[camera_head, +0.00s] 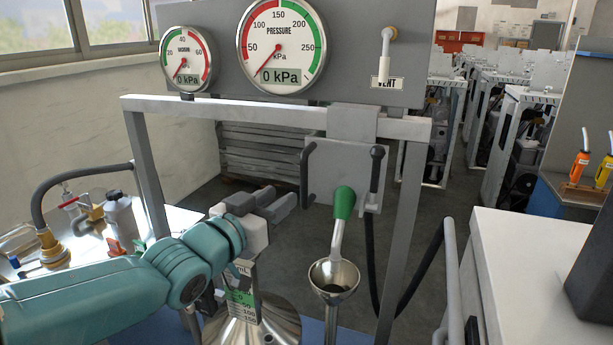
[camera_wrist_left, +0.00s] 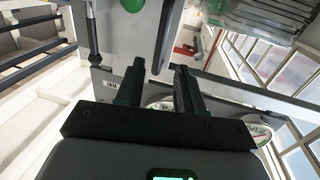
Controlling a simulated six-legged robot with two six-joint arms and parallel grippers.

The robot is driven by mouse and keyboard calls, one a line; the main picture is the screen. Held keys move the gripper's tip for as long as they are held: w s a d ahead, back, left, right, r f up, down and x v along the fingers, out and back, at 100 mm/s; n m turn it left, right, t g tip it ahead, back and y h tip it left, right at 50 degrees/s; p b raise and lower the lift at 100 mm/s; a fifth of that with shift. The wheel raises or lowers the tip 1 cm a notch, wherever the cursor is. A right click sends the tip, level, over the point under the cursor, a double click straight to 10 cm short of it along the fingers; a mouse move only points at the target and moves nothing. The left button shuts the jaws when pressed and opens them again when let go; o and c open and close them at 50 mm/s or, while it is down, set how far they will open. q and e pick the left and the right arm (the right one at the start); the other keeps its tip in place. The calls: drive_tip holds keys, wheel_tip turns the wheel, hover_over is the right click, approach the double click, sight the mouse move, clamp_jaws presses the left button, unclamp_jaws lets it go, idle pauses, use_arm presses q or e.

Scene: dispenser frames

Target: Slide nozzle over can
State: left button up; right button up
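A nozzle with a green handle (camera_head: 344,203) and a bent metal pipe (camera_head: 337,242) hangs at the centre of the head view. The pipe runs down to a metal funnel (camera_head: 334,277). Left of it, a shiny metal can (camera_head: 265,325) with a conical top and a graduated scale plate (camera_head: 242,300) stands low, partly cut off by the picture edge and my arm. My left gripper (camera_head: 284,198) is above the can and left of the green handle. Its two dark fingers are apart, with nothing seen held between them; they also show in the wrist view (camera_wrist_left: 160,70). My right gripper is not seen.
A grey frame (camera_head: 270,108) carries two gauges (camera_head: 281,47) and a vent valve (camera_head: 387,55). A black hose (camera_head: 415,270) hangs right of the funnel. A bench with fittings (camera_head: 85,245) stands left, and a white cabinet (camera_head: 535,260) stands right.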

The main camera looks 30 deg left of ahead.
sight(302, 181)
use_arm(q)
drive_tip(key=w+p, duration=0.1)
drive_tip(key=w, duration=0.5)
drive_tip(key=w+p, duration=0.1)
drive_tip(key=w, duration=0.2)
drive_tip(key=shift+w+a+p, duration=0.2)
drive_tip(key=shift+a+p, duration=0.05)
drive_tip(key=shift+p, duration=0.1)
drive_tip(key=shift+w+a, duration=0.1)
drive_tip(key=shift+w+d, duration=0.1)
drive_tip(key=shift+d, duration=0.1)
drive_tip(key=shift+a, duration=0.1)
clamp_jaws()
